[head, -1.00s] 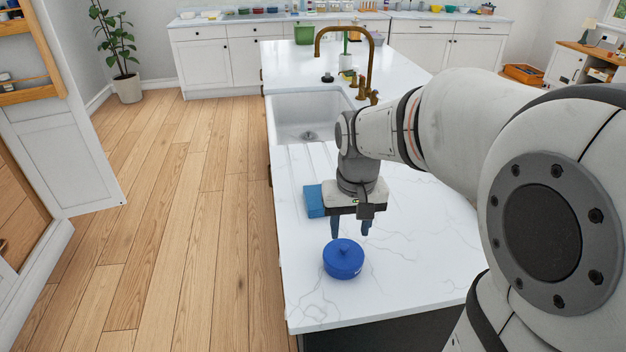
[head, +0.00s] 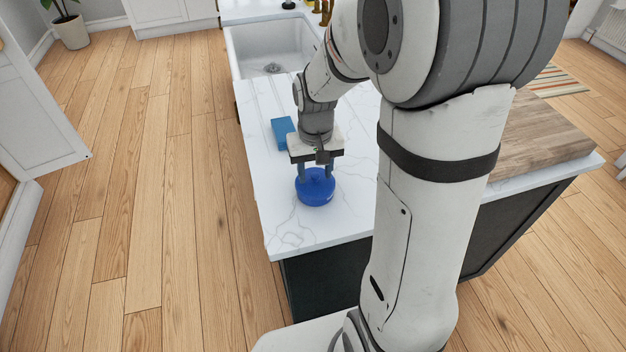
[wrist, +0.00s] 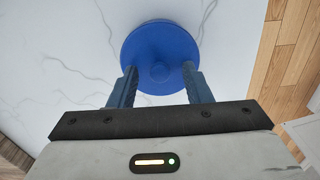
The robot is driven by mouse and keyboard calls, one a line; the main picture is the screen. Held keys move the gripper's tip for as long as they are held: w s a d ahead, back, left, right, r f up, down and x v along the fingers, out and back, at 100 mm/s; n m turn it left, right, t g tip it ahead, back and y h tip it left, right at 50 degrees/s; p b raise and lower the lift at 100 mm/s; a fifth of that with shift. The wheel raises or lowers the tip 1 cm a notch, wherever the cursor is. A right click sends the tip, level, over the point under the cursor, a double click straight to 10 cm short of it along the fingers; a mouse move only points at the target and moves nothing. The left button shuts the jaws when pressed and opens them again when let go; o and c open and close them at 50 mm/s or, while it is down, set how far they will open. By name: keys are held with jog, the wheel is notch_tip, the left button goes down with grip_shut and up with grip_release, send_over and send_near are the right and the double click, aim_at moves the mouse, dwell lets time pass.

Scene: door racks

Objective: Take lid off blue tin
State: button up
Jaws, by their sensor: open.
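The blue tin (head: 316,190) stands upright on the white marble counter, near its front end. My gripper (head: 316,175) points down over the tin. In the wrist view its two blue fingers (wrist: 158,76) are apart, one on each side of the knob, with a gap on both sides. I cannot tell how far the fingertips are above the lid. The lid is on the tin.
A blue block-like item (head: 284,132) lies on the counter (head: 270,200) behind the tin. A white sink (head: 270,50) is farther back. A wooden board (head: 535,135) lies at the counter's right. The counter's left and front edges are close to the tin.

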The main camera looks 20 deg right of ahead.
jog(key=shift+c, duration=0.2)
grip_shut()
jog(key=shift+r, duration=0.15)
